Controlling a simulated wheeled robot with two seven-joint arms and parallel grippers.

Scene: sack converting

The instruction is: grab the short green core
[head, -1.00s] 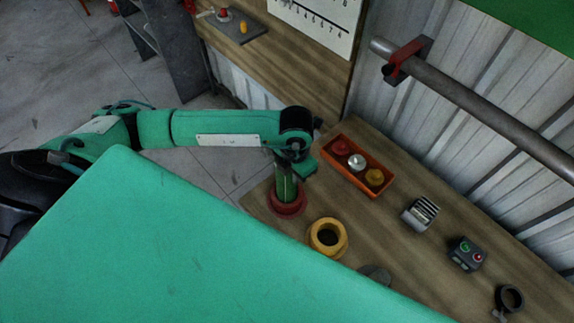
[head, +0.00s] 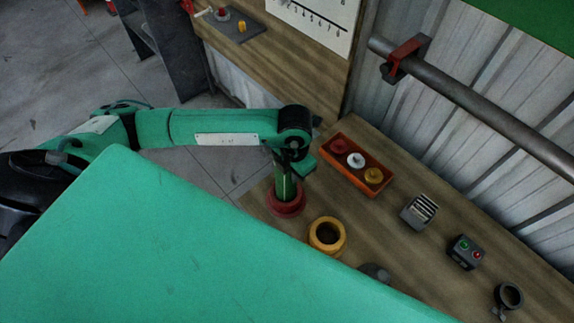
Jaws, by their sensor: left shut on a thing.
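The short green core (head: 286,188) stands upright in a dark red ring-shaped holder (head: 287,205) near the bench's left edge. My left gripper (head: 286,167) reaches down over it from above and is shut on its upper part. The core's lower end is hidden inside the red holder. My right gripper does not show in the head view.
A yellow ring-shaped holder (head: 327,236) stands just right of the red one. An orange tray (head: 346,174) with red, white and yellow pieces lies behind. A grey ribbed block (head: 419,211), a button box (head: 466,252) and a black ring clamp (head: 508,296) stand farther right.

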